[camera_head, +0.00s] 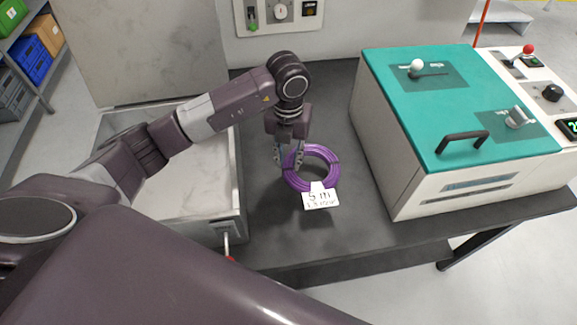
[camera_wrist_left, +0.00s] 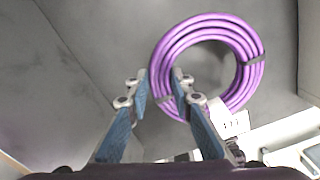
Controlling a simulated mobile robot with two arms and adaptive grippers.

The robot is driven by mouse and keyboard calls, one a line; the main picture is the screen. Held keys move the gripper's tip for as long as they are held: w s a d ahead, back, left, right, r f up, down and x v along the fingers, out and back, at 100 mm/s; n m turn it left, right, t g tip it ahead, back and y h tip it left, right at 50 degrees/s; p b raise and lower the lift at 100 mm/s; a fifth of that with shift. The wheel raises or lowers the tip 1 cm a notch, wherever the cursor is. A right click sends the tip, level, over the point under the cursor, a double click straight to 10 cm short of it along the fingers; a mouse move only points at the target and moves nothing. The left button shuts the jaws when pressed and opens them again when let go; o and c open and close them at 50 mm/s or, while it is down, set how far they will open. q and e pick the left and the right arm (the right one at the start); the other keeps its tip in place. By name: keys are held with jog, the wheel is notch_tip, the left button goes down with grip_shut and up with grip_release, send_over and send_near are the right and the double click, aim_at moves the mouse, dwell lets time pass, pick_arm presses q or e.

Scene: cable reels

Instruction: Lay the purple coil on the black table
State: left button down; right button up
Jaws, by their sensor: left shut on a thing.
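The purple coil (camera_head: 333,160) is a ring of several cable turns with dark ties and a white label (camera_head: 320,198) reading "5 m". My left gripper (camera_head: 289,158) is shut on the coil's left side. In the left wrist view the coil (camera_wrist_left: 205,22) has its near-left strands between the two fingers of the left gripper (camera_wrist_left: 160,80). The coil is over the black table (camera_head: 345,238), roughly flat. A shadow lies below the label; I cannot tell exactly how high the coil is. My right gripper is not in view.
A teal-topped machine (camera_head: 440,100) with a black handle stands on the table right of the coil. A pale open tray (camera_head: 240,185) is left of it. A wall panel (camera_head: 278,14) with switches is behind. The table front is clear.

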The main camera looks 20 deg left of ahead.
pick_arm(q)
notch_tip(320, 180, down, 3)
jog(key=shift+f+p, duration=0.1)
jog(key=shift+p, duration=0.2)
jog(key=shift+f, duration=0.55)
jog(key=c, duration=1.7)
grip_release()
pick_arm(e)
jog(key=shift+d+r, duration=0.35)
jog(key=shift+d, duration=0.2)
pick_arm(q)
notch_tip(320, 180, up, 11)
jog(key=b, duration=0.2)
jog(key=shift+r+b, duration=0.2)
jog(key=shift+b, duration=0.1)
jog(key=shift+r, duration=0.3)
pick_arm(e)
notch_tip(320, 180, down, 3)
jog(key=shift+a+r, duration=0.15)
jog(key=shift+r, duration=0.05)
